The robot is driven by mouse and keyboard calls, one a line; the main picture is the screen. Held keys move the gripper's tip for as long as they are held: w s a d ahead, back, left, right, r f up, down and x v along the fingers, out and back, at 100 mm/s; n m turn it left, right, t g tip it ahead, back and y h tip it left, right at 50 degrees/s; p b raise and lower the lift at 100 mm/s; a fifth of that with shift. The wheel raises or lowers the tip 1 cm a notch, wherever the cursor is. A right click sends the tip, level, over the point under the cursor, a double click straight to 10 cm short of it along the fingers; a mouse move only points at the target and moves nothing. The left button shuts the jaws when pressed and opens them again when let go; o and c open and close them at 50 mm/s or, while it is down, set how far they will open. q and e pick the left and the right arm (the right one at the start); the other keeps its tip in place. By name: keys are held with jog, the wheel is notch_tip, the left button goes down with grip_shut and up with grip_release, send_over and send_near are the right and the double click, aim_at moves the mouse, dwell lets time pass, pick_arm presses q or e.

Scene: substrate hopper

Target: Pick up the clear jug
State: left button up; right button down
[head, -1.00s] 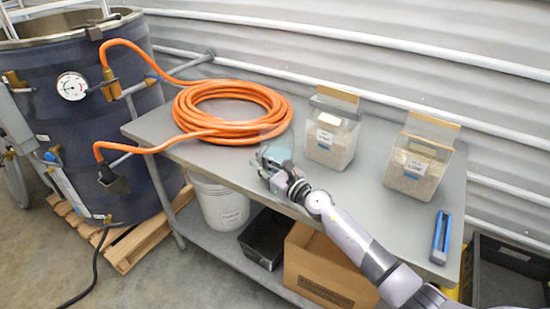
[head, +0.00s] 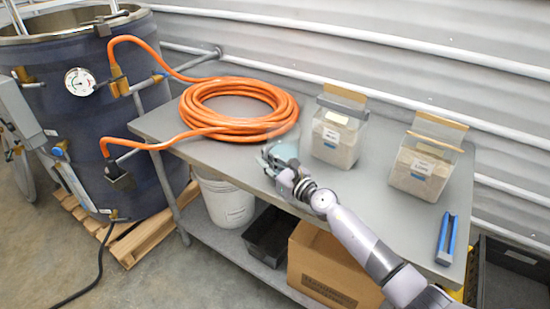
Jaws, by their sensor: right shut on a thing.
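The clear jug (head: 286,147) is at the table's front edge, just in front of the orange hose coil. It is see-through with a faint blue-green tint, and my gripper covers part of it. My right gripper (head: 271,160) is shut on the jug, with my arm reaching in from the lower right. I cannot tell whether the jug's base touches the table. My left gripper is not in view.
The orange hose coil (head: 238,128) lies behind the jug on the grey table (head: 385,215). Two clear bags (head: 338,138) (head: 422,168) stand to the right, with a blue tool (head: 446,238) near the right end. A large dark tank (head: 95,120) stands at left.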

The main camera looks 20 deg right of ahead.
jog(key=shift+r, duration=0.15)
notch_tip(320, 180, up, 20)
jog(key=p, duration=1.5)
